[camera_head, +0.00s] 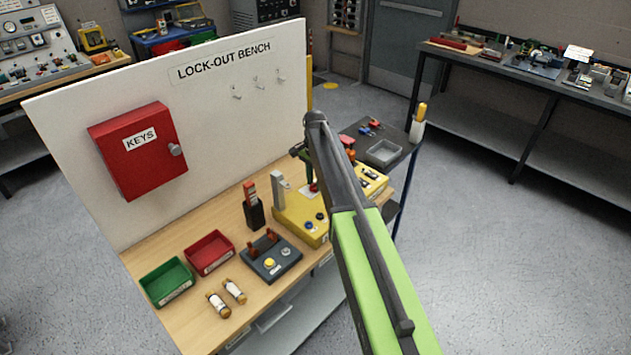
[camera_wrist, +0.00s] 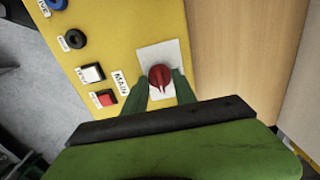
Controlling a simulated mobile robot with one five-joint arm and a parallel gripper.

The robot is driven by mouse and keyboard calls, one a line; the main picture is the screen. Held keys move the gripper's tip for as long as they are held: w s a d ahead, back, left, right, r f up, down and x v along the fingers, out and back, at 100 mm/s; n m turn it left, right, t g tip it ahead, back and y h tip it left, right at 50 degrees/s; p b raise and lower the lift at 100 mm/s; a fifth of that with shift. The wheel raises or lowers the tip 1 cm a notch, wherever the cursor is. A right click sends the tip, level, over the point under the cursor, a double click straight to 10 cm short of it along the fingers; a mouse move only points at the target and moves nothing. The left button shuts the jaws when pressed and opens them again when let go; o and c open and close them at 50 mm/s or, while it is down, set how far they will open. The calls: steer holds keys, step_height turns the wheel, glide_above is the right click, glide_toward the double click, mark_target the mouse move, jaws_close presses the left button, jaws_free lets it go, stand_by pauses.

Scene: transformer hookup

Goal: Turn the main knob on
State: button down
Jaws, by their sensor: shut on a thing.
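The main knob (camera_wrist: 160,77) is a red round knob on a white plate (camera_wrist: 151,55), beside the label MAIN (camera_wrist: 120,82) on the yellow panel (camera_wrist: 105,25). My gripper (camera_wrist: 160,84) has one green finger on each side of the knob and is shut on it, in the wrist view. In the head view the yellow panel (camera_head: 290,217) sits on the bench, and my arm hides much of its right part. The knob's pointer direction is hard to tell.
Near the knob on the panel are a white button (camera_wrist: 92,73), a red button (camera_wrist: 104,98) and a black socket (camera_wrist: 74,39). On the bench are a dark switch box (camera_head: 270,262), a green tray (camera_head: 167,283) and a red tray (camera_head: 209,253). A white board (camera_head: 220,130) stands behind.

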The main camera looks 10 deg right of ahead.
mark_target(315, 183)
steer(key=shift+w, duration=0.1)
steer(key=c, duration=1)
jaws_free()
step_height(315, 183, up, 17)
steer(key=p, duration=1.7)
steer(key=shift+r, duration=0.2)
